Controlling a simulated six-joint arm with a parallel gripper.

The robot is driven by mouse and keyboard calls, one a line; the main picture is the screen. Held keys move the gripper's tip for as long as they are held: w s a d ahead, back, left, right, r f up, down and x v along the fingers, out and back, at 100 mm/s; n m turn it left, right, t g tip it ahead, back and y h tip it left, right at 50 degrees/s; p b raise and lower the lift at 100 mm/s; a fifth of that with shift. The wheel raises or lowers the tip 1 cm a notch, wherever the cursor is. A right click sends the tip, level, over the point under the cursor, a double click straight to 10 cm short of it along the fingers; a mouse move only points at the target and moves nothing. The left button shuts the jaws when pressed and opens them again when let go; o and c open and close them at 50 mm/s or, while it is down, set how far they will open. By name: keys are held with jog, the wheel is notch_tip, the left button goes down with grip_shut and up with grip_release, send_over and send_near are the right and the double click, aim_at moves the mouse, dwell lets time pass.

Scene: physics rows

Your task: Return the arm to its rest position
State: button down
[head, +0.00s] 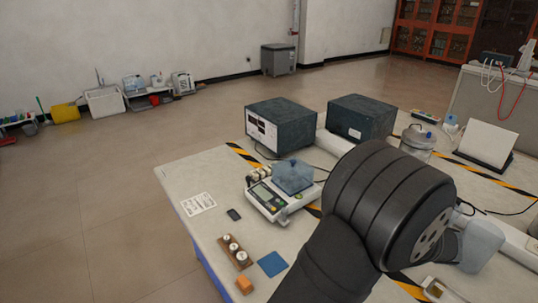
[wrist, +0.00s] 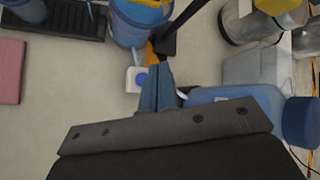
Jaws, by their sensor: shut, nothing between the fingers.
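My gripper (wrist: 156,88) shows in the wrist view, its narrow blue-grey fingers together with nothing between them. It points over the pale bench top (wrist: 85,95). In the head view my black arm rises from the bottom and fills the right middle; it hides the gripper there. The fingertips appear close to a small white piece with a blue dot (wrist: 133,80) in the wrist view; I cannot tell whether they touch.
Near the gripper are a blue container (wrist: 140,22), a translucent bottle with a blue cap (wrist: 302,122) and a black tray (wrist: 75,24). On the bench (head: 190,165) stand a balance (head: 268,202), dark instrument boxes (head: 281,124) and a weight block (head: 236,250). The floor at left is open.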

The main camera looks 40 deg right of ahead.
jog(key=shift+r, duration=2.35)
